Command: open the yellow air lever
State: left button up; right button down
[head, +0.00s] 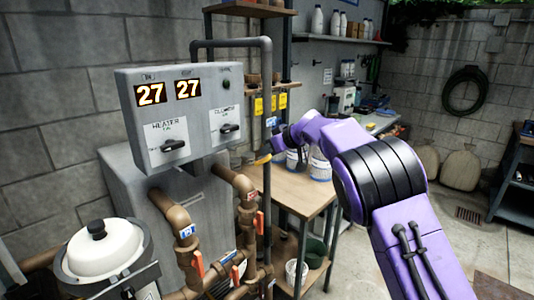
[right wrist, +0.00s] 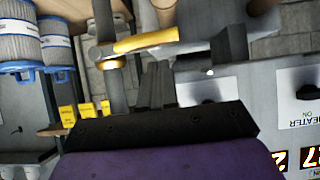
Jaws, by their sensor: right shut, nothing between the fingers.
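The yellow air lever (head: 262,159) sits on a grey vertical pipe just right of the control box, partly hidden behind my right gripper in the head view. In the right wrist view the yellow lever (right wrist: 146,40) lies across the grey pipe, just past the dark fingers. My right gripper (head: 273,140) is shut and empty, close to the lever; the fingers also show in the right wrist view (right wrist: 155,84). I cannot tell whether they touch the lever. My left gripper is not in view.
The grey control box (head: 178,112) with heater and cleaner knobs stands left of my gripper. Brown pipes with red-orange valve handles (head: 198,263) run below it. A white-lidded filter (head: 102,250) stands at lower left.

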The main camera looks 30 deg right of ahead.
jog(key=shift+w+f, duration=0.1)
jog(key=shift+f, duration=0.9)
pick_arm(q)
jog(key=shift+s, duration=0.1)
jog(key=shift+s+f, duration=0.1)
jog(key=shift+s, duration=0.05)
pick_arm(e)
jog(key=shift+a+f, duration=0.15)
jog(key=shift+f, duration=0.1)
